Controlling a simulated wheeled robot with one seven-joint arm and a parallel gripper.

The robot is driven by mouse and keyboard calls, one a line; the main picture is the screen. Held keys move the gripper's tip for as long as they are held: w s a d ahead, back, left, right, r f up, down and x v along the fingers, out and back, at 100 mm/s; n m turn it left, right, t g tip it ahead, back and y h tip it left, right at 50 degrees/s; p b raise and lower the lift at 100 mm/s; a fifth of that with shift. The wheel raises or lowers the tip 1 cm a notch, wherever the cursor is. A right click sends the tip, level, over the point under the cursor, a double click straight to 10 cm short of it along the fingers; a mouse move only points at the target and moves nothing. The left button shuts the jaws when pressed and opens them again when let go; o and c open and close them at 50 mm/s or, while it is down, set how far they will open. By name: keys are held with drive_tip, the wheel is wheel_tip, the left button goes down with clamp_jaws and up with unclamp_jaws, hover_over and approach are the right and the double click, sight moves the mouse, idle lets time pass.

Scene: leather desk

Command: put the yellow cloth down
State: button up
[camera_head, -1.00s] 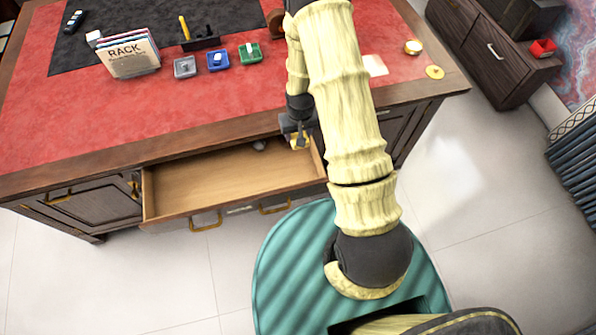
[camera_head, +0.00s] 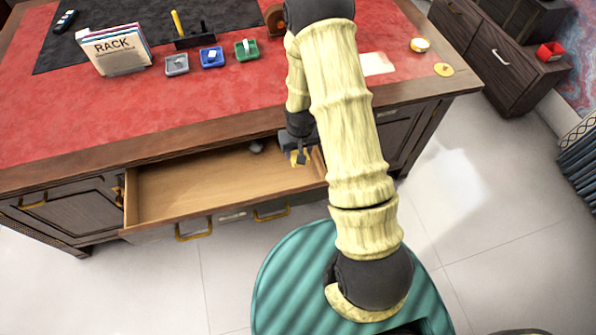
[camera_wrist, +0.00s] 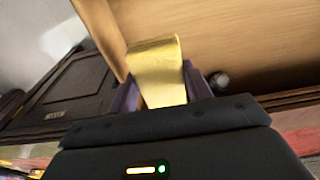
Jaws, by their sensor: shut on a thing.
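The yellow cloth (camera_wrist: 157,72) is between the two fingers of my gripper (camera_wrist: 160,98) in the wrist view. It looks like a flat, folded piece. In the head view my gripper (camera_head: 299,155) is shut on the yellow cloth (camera_head: 300,157), at the right end of the open drawer (camera_head: 215,188). I cannot tell whether the cloth touches the drawer. My arm hides part of the desk to the right.
A small dark thing (camera_head: 256,147) lies at the back of the drawer. The rest of the drawer floor is bare.

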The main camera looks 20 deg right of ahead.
hover_over(298, 172)
drive_tip(key=shift+s+f, duration=0.15)
drive_tip(key=shift+f, duration=2.75)
drive_tip(key=shift+f+p, duration=0.35)
drive_tip(key=shift+f, duration=1.75)
drive_tip(key=shift+f, duration=0.15)
drive_tip(key=o, duration=1)
drive_tip(key=r, duration=0.4)
drive_tip(key=s+r, duration=0.1)
drive_tip(key=r, duration=0.7)
drive_tip(key=shift+s+r+b, duration=0.15)
drive_tip(key=shift+s+b, duration=0.1)
drive_tip(key=shift+b, duration=0.15)
